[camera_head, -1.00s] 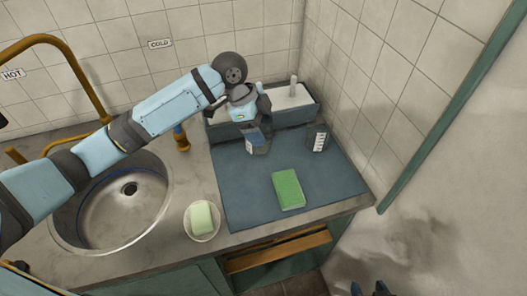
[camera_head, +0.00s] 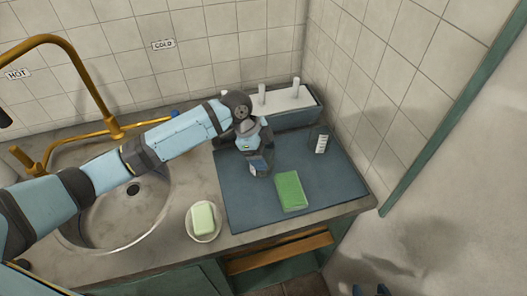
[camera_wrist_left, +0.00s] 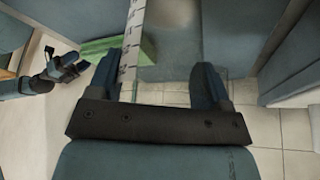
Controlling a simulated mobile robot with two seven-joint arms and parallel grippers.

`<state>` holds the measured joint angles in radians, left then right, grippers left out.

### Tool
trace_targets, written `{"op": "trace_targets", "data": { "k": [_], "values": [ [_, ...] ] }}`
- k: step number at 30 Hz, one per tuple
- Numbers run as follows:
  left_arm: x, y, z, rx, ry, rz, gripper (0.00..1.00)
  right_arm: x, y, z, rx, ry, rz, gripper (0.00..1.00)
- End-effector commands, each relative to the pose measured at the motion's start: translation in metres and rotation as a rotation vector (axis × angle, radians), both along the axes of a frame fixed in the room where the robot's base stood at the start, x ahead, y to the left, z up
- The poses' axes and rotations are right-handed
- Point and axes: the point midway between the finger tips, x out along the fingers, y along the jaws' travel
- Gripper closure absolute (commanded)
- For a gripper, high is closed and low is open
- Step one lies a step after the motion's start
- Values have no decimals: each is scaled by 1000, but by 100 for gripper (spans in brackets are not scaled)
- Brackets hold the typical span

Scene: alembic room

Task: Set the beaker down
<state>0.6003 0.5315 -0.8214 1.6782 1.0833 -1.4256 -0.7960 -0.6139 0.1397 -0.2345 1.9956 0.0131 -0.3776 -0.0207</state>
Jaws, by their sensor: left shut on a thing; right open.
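My left gripper (camera_head: 257,152) is shut on a dark glass beaker (camera_head: 259,168) with a pale marked strip. It is over the back left part of the blue-grey mat (camera_head: 245,205). In the left wrist view the left gripper (camera_wrist_left: 156,78) has its fingers on either side of the see-through beaker (camera_wrist_left: 178,45). I cannot tell whether the beaker's base touches the mat. My right gripper (camera_head: 372,290) is open and empty at the bottom edge of the head view, away from the counter; it also shows in the left wrist view (camera_wrist_left: 70,68).
A second beaker (camera_head: 320,139) stands on the mat at the back right. A green sponge (camera_head: 291,190) lies mid-mat. A grey trough with white pegs (camera_head: 290,116) stands behind. Soap on a dish (camera_head: 203,220) and the sink (camera_head: 110,222) are left.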

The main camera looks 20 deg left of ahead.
Motion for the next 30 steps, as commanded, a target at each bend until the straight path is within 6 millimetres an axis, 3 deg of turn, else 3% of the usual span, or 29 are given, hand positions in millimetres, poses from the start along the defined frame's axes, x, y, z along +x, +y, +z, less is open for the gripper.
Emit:
{"op": "trace_targets", "data": {
  "k": [1,2,5,17,30],
  "values": [
    [0,0,-2,0,1,1,63,0,0,0,0,0,0,43],
    [0,0,-3,1,1,1,25,0,0,0,0,0,0,43],
    [0,0,-2,1,1,0,2,0,0,0,1,0,1,43],
    [0,3,7,0,-2,0,2,-1,1,-1,0,2,1,43],
    [0,38,87,1,-2,1,2,-1,0,-4,-1,5,1,43]
  ]
}}
